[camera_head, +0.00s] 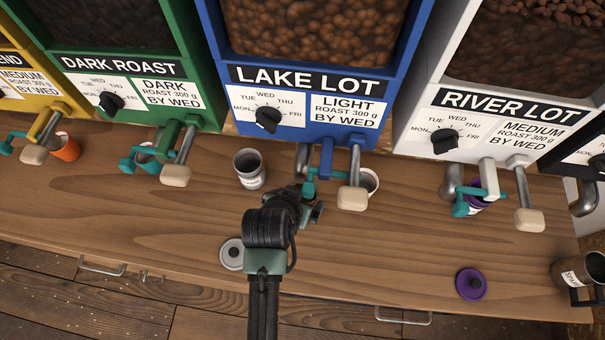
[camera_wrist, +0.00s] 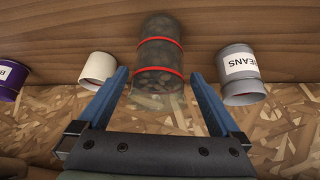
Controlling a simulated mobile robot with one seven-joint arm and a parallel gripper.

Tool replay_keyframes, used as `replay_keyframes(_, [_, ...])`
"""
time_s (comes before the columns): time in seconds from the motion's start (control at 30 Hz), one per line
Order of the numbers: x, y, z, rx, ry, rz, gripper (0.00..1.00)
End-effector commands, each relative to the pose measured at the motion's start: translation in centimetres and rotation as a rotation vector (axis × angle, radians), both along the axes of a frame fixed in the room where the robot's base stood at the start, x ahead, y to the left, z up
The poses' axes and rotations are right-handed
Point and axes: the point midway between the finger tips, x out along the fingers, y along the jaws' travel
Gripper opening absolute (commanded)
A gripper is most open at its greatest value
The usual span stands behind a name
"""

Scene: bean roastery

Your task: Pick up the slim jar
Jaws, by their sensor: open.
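A clear glass jar (camera_wrist: 156,62) with two red bands and brown beans inside shows in the wrist view, centred ahead of my gripper; it appears to be the slim jar. My gripper (camera_wrist: 163,84) is open, with one blue finger on each side of the jar's line and visible gaps to both. I cannot tell how deep the jar is between the fingers. In the head view my gripper (camera_head: 298,198) is below the blue dispenser, and the jar is hidden by my arm or the dispenser's spout.
A grey can (camera_head: 249,169) labelled BEANS and a white cup (camera_head: 370,182) flank the jar. A purple can (camera_head: 476,196) stands farther right. Dispenser levers (camera_head: 352,197) overhang the wooden counter (camera_head: 340,265). A grey lid (camera_head: 232,254) and a purple lid (camera_head: 470,284) lie in front.

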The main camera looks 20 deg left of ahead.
Motion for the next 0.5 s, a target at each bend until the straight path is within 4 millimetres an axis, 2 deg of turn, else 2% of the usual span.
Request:
replay_keyframes(0.27, [1.6,-0.1,-2.7,0.000,0.001,-0.001,1.00])
replay_keyframes(0.5, [2.0,0.0,-3.4,0.001,0.000,-0.001,1.00])
